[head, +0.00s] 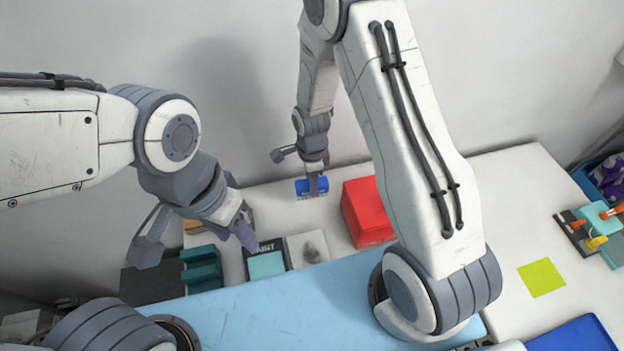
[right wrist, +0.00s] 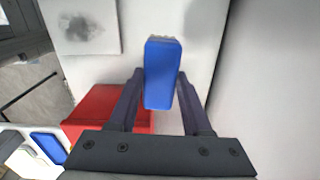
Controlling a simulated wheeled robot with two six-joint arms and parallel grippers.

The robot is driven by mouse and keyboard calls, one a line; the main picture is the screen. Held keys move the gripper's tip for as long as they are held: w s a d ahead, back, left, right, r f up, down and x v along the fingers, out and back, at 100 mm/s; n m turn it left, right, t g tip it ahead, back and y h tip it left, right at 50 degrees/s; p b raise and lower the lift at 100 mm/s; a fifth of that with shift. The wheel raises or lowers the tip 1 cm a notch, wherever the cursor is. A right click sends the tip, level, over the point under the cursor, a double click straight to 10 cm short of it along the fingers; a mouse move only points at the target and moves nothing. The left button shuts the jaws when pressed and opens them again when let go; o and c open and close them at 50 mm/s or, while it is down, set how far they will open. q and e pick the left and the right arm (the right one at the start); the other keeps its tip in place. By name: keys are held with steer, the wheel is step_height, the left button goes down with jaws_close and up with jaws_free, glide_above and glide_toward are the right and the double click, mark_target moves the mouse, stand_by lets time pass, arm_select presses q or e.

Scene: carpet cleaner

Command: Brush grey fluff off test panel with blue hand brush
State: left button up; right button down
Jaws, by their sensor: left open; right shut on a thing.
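The blue hand brush (head: 303,187) is at the back of the table near the wall. My right gripper (head: 316,187) is shut on it, and in the right wrist view the brush (right wrist: 162,75) stands between the two fingers (right wrist: 160,90). Pale bristles just show at its far end. The test panel (head: 308,248) is a light square with a patch of grey fluff (head: 312,254) on it. The panel (right wrist: 95,22) and fluff (right wrist: 80,29) also show in the right wrist view, apart from the brush. My left gripper (head: 247,232) is open and empty above the dark-framed panel.
A red box (head: 366,211) stands right of the test panel, close to the brush. A dark-framed panel marked PAINT (head: 266,263) lies left of it. A teal rack (head: 201,269) is further left. A blue mat (head: 290,312) covers the front; a yellow-green square (head: 541,278) lies at right.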

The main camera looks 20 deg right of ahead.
steer(key=shift+f+b, duration=3.05)
steer(key=shift+f, duration=1.1)
steer(key=shift+f, duration=0.25)
steer(key=shift+c, duration=1.3)
jaws_free()
